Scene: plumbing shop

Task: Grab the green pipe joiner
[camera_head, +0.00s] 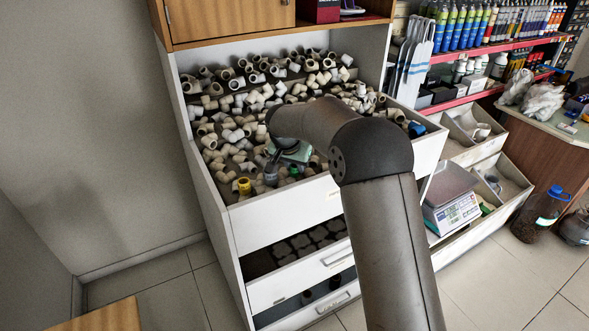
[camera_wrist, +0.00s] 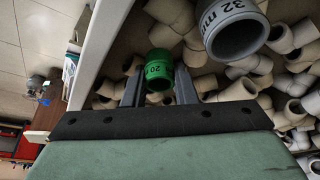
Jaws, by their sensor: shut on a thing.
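The green pipe joiner (camera_wrist: 160,70), marked 20, sits between the two fingers of my gripper (camera_wrist: 158,88) in the wrist view. The fingers are closed against its sides, near the edge of the bin. In the head view my gripper (camera_head: 283,168) is low over the front of the fitting bin, and the arm hides part of it. A small bit of green, likely the joiner (camera_head: 294,171), shows there. I cannot tell whether the joiner touches the fittings below it.
A large grey joiner marked 32 mm (camera_wrist: 235,32) is close beside the green one. Many pale fittings (camera_head: 235,133) fill the bin. A yellow joiner (camera_head: 244,186) lies near the bin's white front wall (camera_head: 290,205). A scale (camera_head: 451,195) stands to the right.

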